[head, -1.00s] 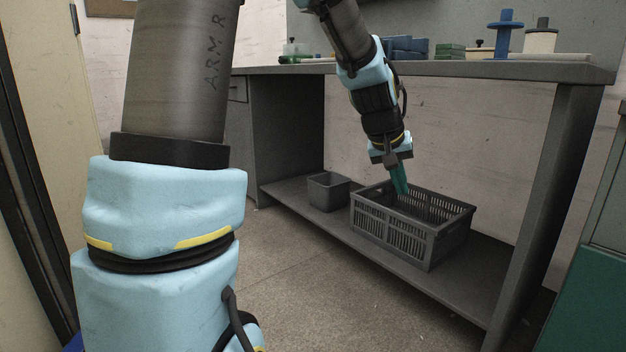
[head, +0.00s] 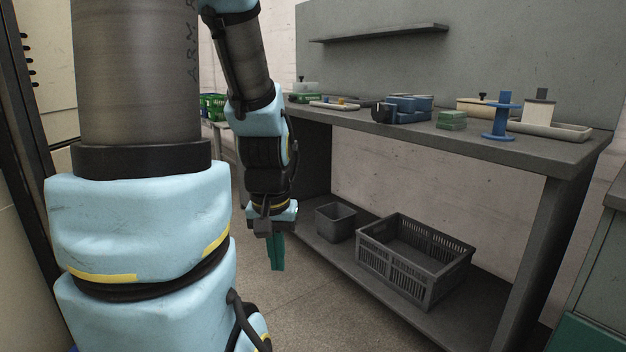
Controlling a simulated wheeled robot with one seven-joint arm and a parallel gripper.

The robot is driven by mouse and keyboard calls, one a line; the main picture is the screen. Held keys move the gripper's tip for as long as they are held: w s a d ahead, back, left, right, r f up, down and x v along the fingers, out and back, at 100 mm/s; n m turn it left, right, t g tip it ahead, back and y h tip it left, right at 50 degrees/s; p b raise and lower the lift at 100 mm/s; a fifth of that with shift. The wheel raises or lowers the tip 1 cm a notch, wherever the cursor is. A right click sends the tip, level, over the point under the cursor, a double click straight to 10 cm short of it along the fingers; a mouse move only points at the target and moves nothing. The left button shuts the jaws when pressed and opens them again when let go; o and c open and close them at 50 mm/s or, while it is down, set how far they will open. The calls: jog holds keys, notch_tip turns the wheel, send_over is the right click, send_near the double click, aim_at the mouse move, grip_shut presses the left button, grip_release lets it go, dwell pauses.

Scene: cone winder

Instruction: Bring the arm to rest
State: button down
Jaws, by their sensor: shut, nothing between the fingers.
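My arm hangs down in front of the bench in the head view. My gripper (head: 276,252), with green fingers, points down and is shut with nothing between the fingers. It is left of the small grey bin (head: 335,223) and the slatted grey crate (head: 415,262) on the bench's lower shelf, apart from both. The crate looks empty where its inside shows.
The grey workbench (head: 490,150) carries a blue spool (head: 500,118), a white cone on a tray (head: 539,108), blue bins (head: 408,106) and green blocks (head: 452,120). A wall shelf (head: 380,33) is above. Floor (head: 300,310) is free below my gripper.

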notch_tip(320, 180, up, 26)
jog(key=p, duration=2.3)
jog(key=shift+f, duration=0.25)
